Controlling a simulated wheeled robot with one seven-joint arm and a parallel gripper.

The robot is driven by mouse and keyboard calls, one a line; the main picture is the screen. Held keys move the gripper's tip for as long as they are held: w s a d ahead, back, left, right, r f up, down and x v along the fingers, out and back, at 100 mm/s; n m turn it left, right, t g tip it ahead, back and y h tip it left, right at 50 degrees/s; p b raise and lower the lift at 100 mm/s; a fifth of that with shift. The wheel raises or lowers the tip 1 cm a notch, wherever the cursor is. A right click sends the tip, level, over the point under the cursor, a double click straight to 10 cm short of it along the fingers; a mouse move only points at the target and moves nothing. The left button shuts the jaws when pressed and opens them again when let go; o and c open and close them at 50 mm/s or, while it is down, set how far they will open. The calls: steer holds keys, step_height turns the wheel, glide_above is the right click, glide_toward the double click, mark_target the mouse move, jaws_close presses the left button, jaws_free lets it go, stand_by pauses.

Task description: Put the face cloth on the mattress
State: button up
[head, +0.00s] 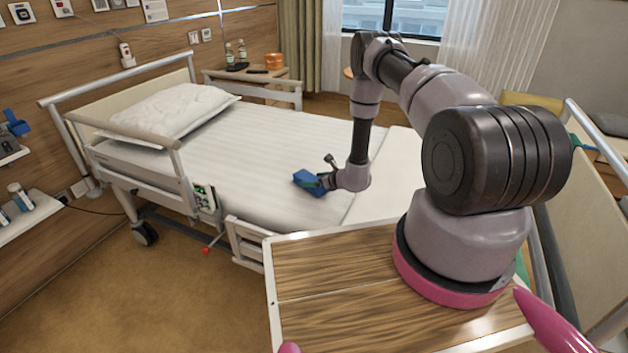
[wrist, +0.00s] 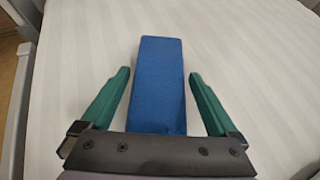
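The face cloth (wrist: 160,82) is a folded blue block between the two green fingers of my gripper (wrist: 158,85) in the wrist view. A gap shows on each side of it, so the fingers are apart and not touching it. The striped white mattress (wrist: 245,60) lies below. In the head view the blue cloth (head: 308,182) is at the mattress's (head: 250,145) near side, with my gripper (head: 322,182) right beside it. It appears to rest on the mattress; the underside of the cloth is hidden.
A white pillow (head: 170,112) lies at the bed's head end. A bed rail (head: 245,243) runs along the near side. A bedside cabinet (head: 255,76) with bottles stands beyond. The middle of the mattress is clear.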

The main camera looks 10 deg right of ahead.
steer(key=v, duration=1.2)
steer(key=w+a+r+n+g+y, duration=0.1)
steer(key=a+r+n+y, duration=0.15)
steer(key=r, duration=0.55)
steer(key=w+a+r+n+y, duration=0.1)
steer(key=a+r+n+y, duration=0.15)
steer(key=r, duration=0.55)
steer(key=s+a+r+n+g, duration=0.2)
steer(key=s+r+n, duration=0.2)
steer(key=r, duration=0.4)
steer(key=s+a+r+n+g, duration=0.2)
steer(key=s+a+r+n, duration=0.1)
steer(key=r, duration=0.5)
steer(key=s+a+r+n+g, duration=0.2)
steer(key=s+r+n, duration=0.2)
steer(key=r, duration=0.4)
steer(key=s+d+r+n+t+h, duration=0.2)
steer(key=s+d+r+n+h, duration=0.2)
steer(key=s+r, duration=0.3)
steer(key=s+d+r+n+t+h, duration=0.1)
steer(key=s+d+r+n+h, duration=0.4)
steer(key=s, duration=0.8)
step_height(320, 180, up, 3)
steer(key=shift+s+d+r+n+t, duration=0.1)
steer(key=shift+s+d+n+t, duration=0.25)
steer(key=shift+d, duration=0.7)
steer(key=shift+w, duration=0.1)
